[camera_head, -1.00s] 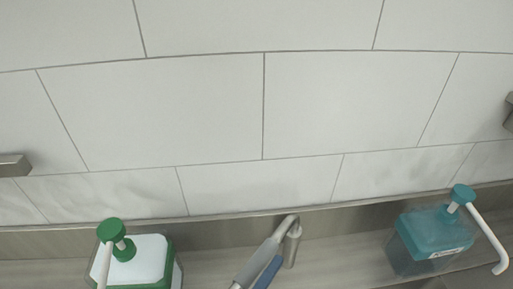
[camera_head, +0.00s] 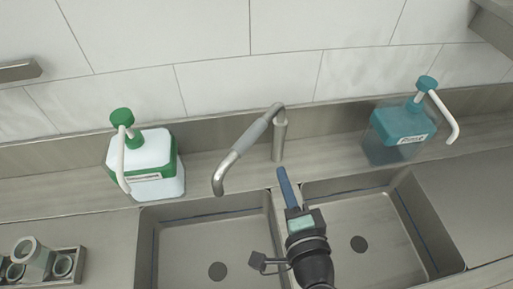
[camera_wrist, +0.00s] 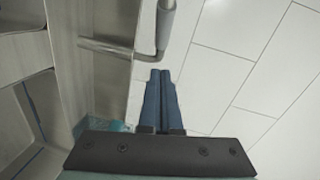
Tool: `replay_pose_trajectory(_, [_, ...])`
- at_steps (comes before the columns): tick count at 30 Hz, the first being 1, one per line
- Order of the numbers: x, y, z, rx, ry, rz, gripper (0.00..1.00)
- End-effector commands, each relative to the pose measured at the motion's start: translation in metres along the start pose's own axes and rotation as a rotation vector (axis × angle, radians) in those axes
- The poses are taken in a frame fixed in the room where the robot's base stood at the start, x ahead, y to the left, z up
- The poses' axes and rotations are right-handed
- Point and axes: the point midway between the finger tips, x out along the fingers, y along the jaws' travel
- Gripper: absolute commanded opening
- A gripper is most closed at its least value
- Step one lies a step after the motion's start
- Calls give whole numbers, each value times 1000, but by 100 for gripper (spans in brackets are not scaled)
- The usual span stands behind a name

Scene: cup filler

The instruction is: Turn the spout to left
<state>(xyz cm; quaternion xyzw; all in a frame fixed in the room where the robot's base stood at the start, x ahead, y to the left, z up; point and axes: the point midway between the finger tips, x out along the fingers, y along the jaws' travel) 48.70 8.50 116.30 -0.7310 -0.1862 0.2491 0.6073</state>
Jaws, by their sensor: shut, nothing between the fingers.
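The metal spout (camera_head: 250,138) with a grey sleeve rises from its post (camera_head: 279,140) behind the sinks. It slants toward the front left, and its bent tip is over the left basin (camera_head: 210,235). My gripper (camera_head: 281,170) is shut and empty, with blue fingers. It is just in front of the post and right of the spout, with a visible gap between. In the wrist view the closed fingertips (camera_wrist: 160,72) point at the sleeved spout (camera_wrist: 166,18) near its top end. Whether they touch is unclear.
A white-and-green dispenser (camera_head: 152,180) stands left of the spout and a teal dispenser (camera_head: 402,135) stands right. The right basin (camera_head: 400,235) is empty. A tray with cups (camera_head: 67,280) is at the lower left. The tiled wall (camera_head: 210,95) is close behind.

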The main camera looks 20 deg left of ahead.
Motion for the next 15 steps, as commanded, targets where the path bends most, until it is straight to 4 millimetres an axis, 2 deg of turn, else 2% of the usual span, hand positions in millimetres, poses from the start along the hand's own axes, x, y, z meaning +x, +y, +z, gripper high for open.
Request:
replay_pose_trajectory(3, [26,-5,0,1,-2,-2,0])
replay_pose_trajectory(10, [68,-3,1,0,-2,0,0])
replay_pose_trajectory(15, [85,-3,20,1,-3,1,0])
